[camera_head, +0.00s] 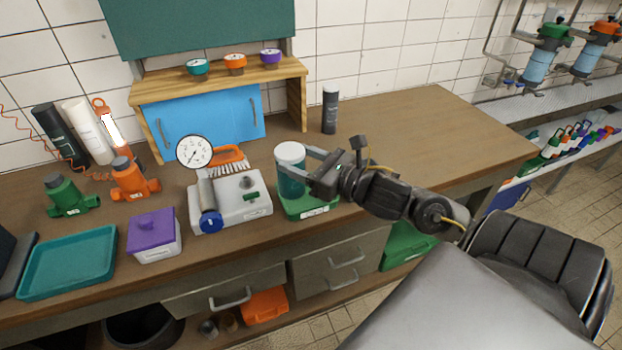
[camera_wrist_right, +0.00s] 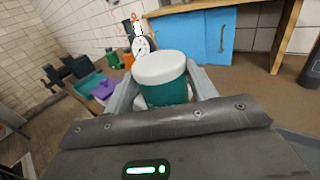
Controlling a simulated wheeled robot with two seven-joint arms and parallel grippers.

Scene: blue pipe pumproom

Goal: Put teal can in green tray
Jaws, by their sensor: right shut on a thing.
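The teal can (camera_head: 291,176) has a white lid and stands upright at the green tray (camera_head: 308,212), near the front edge of the bench. My right gripper (camera_head: 296,162) comes from the right and is shut on the can. In the right wrist view the can (camera_wrist_right: 162,83) sits between the two fingers (camera_wrist_right: 163,90). The can's base is partly hidden by the tray's rim and my gripper, so I cannot tell whether it touches the tray floor. My left gripper is not in view.
A grey device with a gauge (camera_head: 232,200) stands just left of the green tray. A purple-lidded box (camera_head: 154,236) and a teal tray (camera_head: 68,262) are further left. A dark bottle (camera_head: 330,110) stands behind. The bench's right part (camera_head: 440,125) is clear.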

